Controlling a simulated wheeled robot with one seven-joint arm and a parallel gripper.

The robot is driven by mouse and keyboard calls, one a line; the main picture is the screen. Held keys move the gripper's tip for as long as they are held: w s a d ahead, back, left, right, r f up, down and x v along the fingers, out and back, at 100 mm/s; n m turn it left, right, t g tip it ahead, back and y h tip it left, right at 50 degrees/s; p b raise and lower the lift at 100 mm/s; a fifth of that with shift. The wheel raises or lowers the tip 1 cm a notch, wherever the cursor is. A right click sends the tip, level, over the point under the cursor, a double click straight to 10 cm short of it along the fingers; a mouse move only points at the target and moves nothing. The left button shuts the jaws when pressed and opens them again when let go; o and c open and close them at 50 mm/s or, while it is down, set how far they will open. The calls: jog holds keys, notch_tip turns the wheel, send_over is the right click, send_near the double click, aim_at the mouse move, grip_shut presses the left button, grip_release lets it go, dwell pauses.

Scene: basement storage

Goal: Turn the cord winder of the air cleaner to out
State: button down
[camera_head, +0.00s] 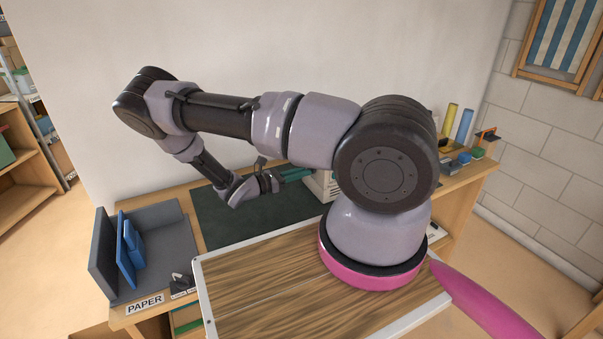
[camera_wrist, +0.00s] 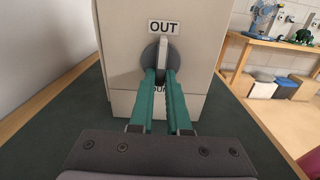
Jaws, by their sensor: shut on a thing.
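The air cleaner (camera_wrist: 115,50) is a cream box on the dark green mat, seen close up in the wrist view. In the head view it (camera_head: 320,186) is mostly hidden behind my arm. Its cord winder (camera_wrist: 163,57) is a grey round dial with a pale upright bar, and the bar's top points to the OUT label (camera_wrist: 163,27). A second label (camera_wrist: 159,89) below is mostly covered by my fingers. My gripper (camera_wrist: 161,80) has green fingers, shut on the lower part of the bar; it also shows in the head view (camera_head: 296,174).
The green mat (camera_head: 225,217) lies on a wooden bench against the wall. A grey tray (camera_head: 175,222) with blue boards stands at its left, by a PAPER label (camera_head: 145,304). Coloured rolls (camera_head: 464,125) and small items stand at the right end.

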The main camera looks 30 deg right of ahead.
jog(key=shift+a+f, duration=0.1)
dwell(0.4)
jog(key=c, duration=0.9)
grip_release()
jog(key=a, duration=1)
jog(key=shift+s+a, duration=0.2)
jog(key=shift+a, duration=0.2)
